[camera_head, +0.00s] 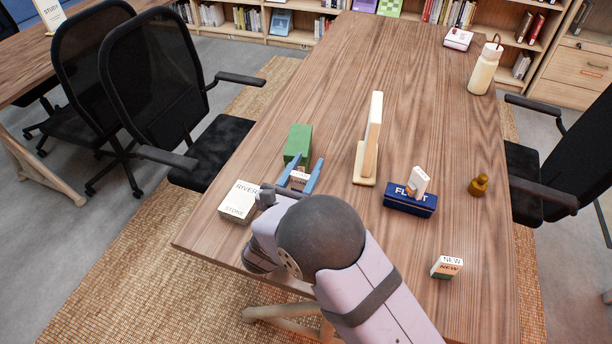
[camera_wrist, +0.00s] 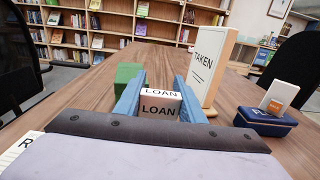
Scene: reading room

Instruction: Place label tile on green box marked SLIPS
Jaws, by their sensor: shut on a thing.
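The green box (camera_head: 298,141) stands on the table just beyond my gripper; no SLIPS marking shows on its visible faces. It also shows in the wrist view (camera_wrist: 126,74), behind the left finger. My gripper (camera_head: 302,168) has blue fingers and is shut on a white label tile (camera_head: 299,178) printed LOAN. In the wrist view the tile (camera_wrist: 160,104) sits between the fingers, its lettering facing the camera. The tile is on the near side of the green box; the gap between them is hard to judge.
A TAKEN sign (camera_head: 373,135) on a wooden base stands right of my gripper. Right of it are a dark blue box (camera_head: 410,204) with a small card on top and a brass piece (camera_head: 479,185). A RIVER STONE box (camera_head: 238,202) lies left; a NEW block (camera_head: 447,267) stands near right.

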